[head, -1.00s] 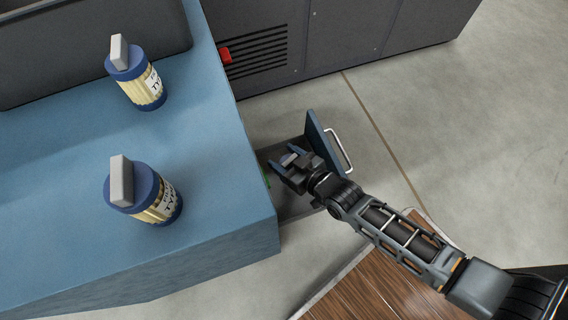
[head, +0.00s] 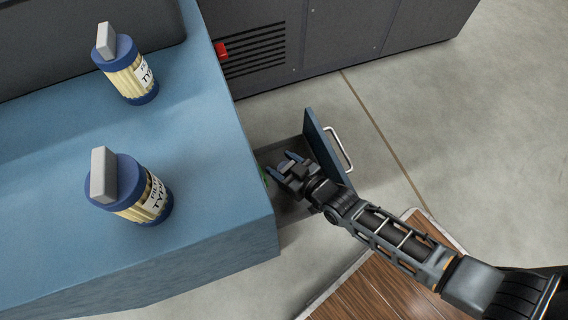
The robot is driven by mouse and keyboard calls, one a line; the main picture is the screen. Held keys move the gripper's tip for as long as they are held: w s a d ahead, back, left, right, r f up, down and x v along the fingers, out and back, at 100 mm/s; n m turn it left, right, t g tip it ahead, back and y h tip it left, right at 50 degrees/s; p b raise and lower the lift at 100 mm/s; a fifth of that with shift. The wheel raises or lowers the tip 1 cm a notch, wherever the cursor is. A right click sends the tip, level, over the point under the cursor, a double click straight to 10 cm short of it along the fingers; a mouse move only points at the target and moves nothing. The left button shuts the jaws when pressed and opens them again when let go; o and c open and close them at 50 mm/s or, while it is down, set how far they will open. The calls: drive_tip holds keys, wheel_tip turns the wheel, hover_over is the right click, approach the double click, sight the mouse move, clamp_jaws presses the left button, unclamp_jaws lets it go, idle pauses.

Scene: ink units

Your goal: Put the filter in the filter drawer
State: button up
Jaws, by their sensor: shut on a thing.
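My gripper (head: 281,168) is over the open filter drawer, its fingers pointing toward the blue unit. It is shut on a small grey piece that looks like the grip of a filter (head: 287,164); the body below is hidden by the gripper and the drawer. The filter drawer (head: 323,147) is pulled out from the right side of the blue unit, with a blue front panel and a pale bar handle. A bit of green shows inside it by the fingertips.
Two filters with blue caps and grey grips, a far one (head: 133,78) and a near one (head: 148,200), stand on the blue unit's top (head: 215,190). A dark cabinet (head: 340,40) with a red part stands behind. A wooden surface (head: 375,290) lies at the bottom right. Floor at right is clear.

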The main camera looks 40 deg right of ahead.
drive_tip(key=shift+s+d+f, duration=0.15)
drive_tip(key=shift+f, duration=0.5)
drive_tip(key=o, duration=1.1)
drive_tip(key=shift+d+f+b, duration=0.1)
drive_tip(key=shift+d+b, duration=0.05)
drive_tip(key=shift+b, duration=0.25)
drive_tip(key=shift+w+r+p, duration=0.2)
drive_tip(key=shift+r+p, duration=0.4)
drive_tip(key=shift+a+r+p+v, duration=0.1)
drive_tip(key=shift+p+v, duration=0.75)
drive_tip(key=shift+v, duration=1.1)
drive_tip(key=shift+a+r+p+v, duration=0.1)
drive_tip(key=shift+p+v, duration=0.75)
drive_tip(key=shift+v, duration=1.1)
